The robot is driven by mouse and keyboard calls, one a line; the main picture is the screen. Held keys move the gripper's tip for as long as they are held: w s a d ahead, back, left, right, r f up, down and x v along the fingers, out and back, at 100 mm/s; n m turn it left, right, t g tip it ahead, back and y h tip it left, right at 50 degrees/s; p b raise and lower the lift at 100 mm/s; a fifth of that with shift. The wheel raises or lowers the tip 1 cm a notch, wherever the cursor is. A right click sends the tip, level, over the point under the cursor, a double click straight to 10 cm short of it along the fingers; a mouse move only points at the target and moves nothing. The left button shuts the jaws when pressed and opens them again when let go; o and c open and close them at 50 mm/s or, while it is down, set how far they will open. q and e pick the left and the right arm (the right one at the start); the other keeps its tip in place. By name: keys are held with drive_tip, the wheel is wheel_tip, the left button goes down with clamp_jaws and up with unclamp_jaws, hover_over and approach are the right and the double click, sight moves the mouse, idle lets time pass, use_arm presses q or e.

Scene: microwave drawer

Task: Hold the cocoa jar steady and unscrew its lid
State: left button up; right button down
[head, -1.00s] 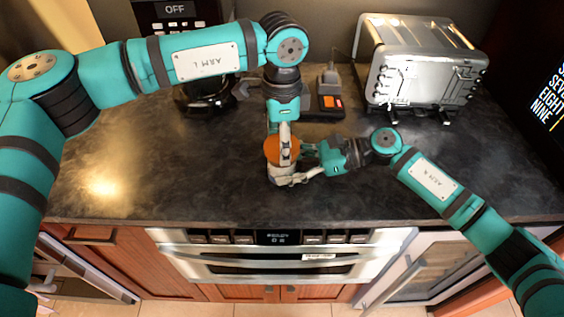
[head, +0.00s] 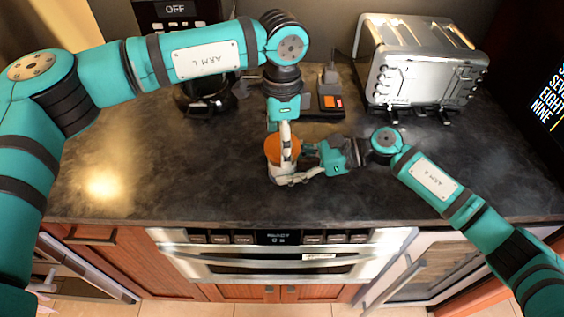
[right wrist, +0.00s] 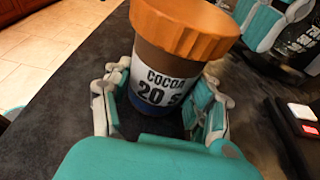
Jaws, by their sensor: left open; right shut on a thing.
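The cocoa jar is brown with a white label (right wrist: 160,86) reading COCOA and a blue base. Its wide orange lid (head: 274,150) is on top; it also shows in the right wrist view (right wrist: 185,25). My right gripper (right wrist: 158,118) is shut on the jar body, one finger on each side below the lid. In the head view it reaches the jar from the right. My left gripper (head: 286,150) is open and points down over the lid, a pale finger crossing it. Its far finger is hidden, and I cannot tell whether it touches the lid.
A silver toaster (head: 422,70) stands at the back right. A dark device with red and orange buttons (head: 331,102) lies behind the jar. A black appliance (head: 203,95) is at the back left. The dark counter (head: 150,165) is clear left of the jar.

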use_arm(q)
drive_tip(key=shift+r, duration=0.15)
drive_tip(key=shift+r, duration=2.35)
drive_tip(key=m, duration=0.2)
drive_tip(key=r+m, duration=0.1)
drive_tip(key=m, duration=0.1)
drive_tip(key=shift+r, duration=0.15)
drive_tip(key=m, duration=0.3)
drive_tip(key=shift+r+m, duration=0.4)
drive_tip(key=shift+f, duration=3.7)
drive_tip(key=shift+c, duration=0.4)
